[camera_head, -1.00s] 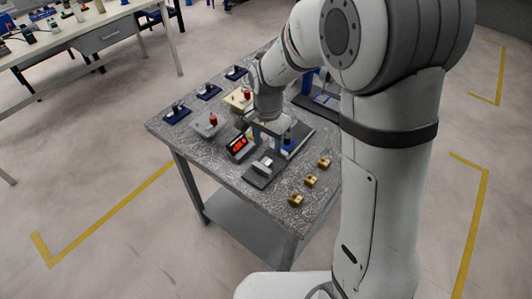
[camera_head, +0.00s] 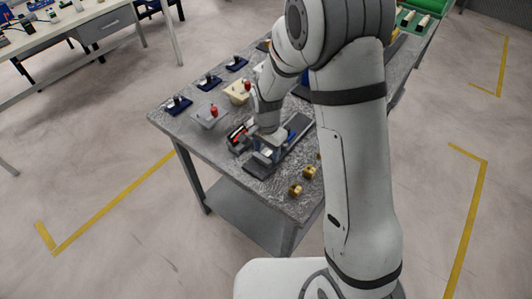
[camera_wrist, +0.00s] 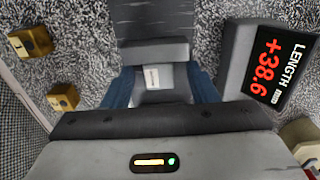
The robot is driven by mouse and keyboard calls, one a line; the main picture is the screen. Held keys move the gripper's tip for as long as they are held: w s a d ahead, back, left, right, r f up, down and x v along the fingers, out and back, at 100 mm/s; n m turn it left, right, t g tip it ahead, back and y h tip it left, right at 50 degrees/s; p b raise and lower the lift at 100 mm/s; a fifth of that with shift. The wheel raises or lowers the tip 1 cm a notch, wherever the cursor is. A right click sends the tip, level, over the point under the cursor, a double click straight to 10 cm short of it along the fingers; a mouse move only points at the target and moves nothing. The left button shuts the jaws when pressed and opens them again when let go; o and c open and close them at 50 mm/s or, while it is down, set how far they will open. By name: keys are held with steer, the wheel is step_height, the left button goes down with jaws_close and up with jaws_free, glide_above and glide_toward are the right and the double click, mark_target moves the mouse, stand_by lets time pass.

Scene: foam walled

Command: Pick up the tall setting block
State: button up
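In the wrist view, a grey block with a small white label (camera_wrist: 152,78) sits against the dark measuring fixture (camera_wrist: 152,25); I take it to be the tall setting block, though its height is hard to judge from above. My gripper (camera_wrist: 160,92) has its two blue fingers apart, one on each side of the block. I cannot tell whether they touch it. In the head view my gripper (camera_head: 265,154) is low over the fixture's dark base (camera_head: 258,172), and the arm hides most of the block.
A length display (camera_wrist: 275,68) reading +38.6 stands close to the right of the gripper in the wrist view. Brass blocks (camera_head: 295,190) lie near the table's front edge. Grey and cream units with red knobs (camera_head: 210,116) and several small blue stands (camera_head: 178,104) are at the left and back.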

jaws_close()
stand_by(0.3)
